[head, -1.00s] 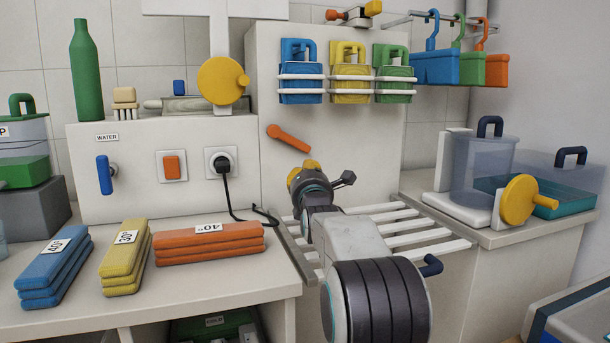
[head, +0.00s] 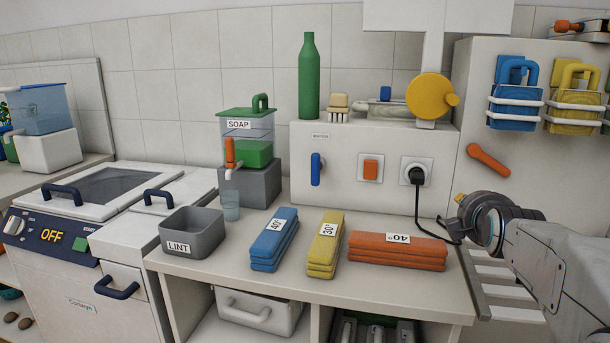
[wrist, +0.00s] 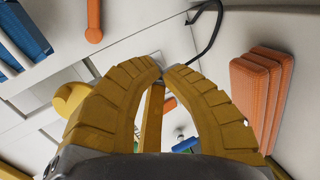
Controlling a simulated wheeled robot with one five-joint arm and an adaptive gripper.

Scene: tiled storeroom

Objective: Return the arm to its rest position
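My arm reaches in from the right edge of the head view. My gripper (head: 460,198) is mostly hidden behind its own wrist there, with only a bit of yellow showing in front of the white panel. In the wrist view, my gripper's two yellow fingers (wrist: 165,70) arch together until their tips almost meet. I see nothing held between the tips. The wrist view shows the orange stack (wrist: 262,90) to the right of the fingers and an orange lever (wrist: 93,20) at the upper left.
The counter holds blue (head: 274,240), yellow (head: 326,244) and orange (head: 398,251) stacks. A black cord (head: 418,210) hangs from the socket near my gripper, beside a white slatted rack (head: 505,290). A green bottle (head: 308,80) stands on the white box. A washer (head: 85,235) is at left.

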